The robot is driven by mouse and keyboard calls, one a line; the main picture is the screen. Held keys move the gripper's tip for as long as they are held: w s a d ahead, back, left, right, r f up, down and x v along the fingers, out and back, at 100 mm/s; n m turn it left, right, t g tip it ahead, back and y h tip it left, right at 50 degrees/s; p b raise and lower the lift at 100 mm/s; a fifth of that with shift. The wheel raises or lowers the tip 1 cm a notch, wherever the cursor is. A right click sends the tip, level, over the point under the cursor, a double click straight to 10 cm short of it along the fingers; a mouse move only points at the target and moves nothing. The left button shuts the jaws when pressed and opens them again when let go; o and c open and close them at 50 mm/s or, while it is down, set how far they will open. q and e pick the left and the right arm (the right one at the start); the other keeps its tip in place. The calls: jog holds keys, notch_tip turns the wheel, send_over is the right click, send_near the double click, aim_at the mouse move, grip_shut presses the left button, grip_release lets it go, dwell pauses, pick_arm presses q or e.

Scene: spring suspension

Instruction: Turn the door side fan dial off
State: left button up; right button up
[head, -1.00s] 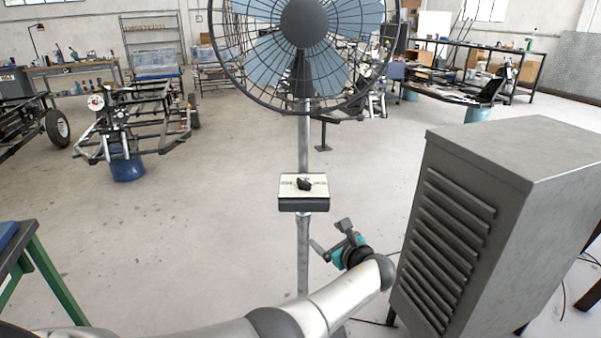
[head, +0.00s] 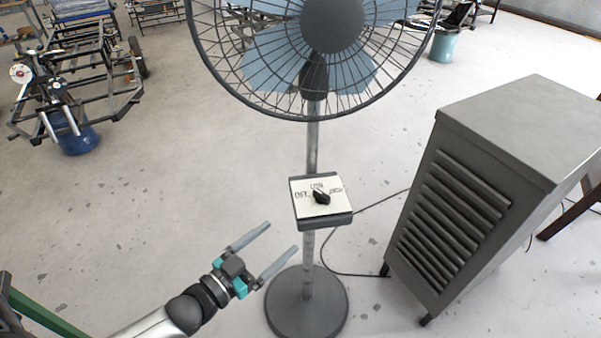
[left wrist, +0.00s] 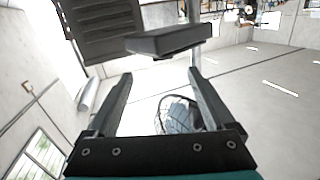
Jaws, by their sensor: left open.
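The fan dial is a black knob (head: 321,198) on the pale face of a small control box (head: 298,212) on the fan's pole, in the middle of the head view. Markings lie around the knob; I cannot tell surely which one it points to. My left gripper (head: 282,238) is open and empty, below and left of the box, its fingers pointing toward the pole and apart from the knob. My right gripper is not in view.
The large caged fan (head: 331,20) rises above the box on its pole (head: 313,150) and round base (head: 306,305). A grey louvred cabinet (head: 520,150) stands close on the right. A cable runs on the floor.

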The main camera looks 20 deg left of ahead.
aim_at(320, 195)
pick_arm(q)
jog(key=shift+n+t, duration=0.3)
jog(key=shift+n, duration=0.1)
jog(key=x, duration=0.4)
jog(key=r+b+x, duration=0.1)
jog(key=x, duration=0.4)
jog(key=b+x, duration=0.1)
jog(key=x, duration=0.4)
jog(key=shift+w+r, duration=0.2)
jog(key=shift+r, duration=0.2)
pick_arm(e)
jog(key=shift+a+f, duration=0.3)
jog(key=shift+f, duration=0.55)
pick_arm(q)
jog(key=shift+c, duration=0.3)
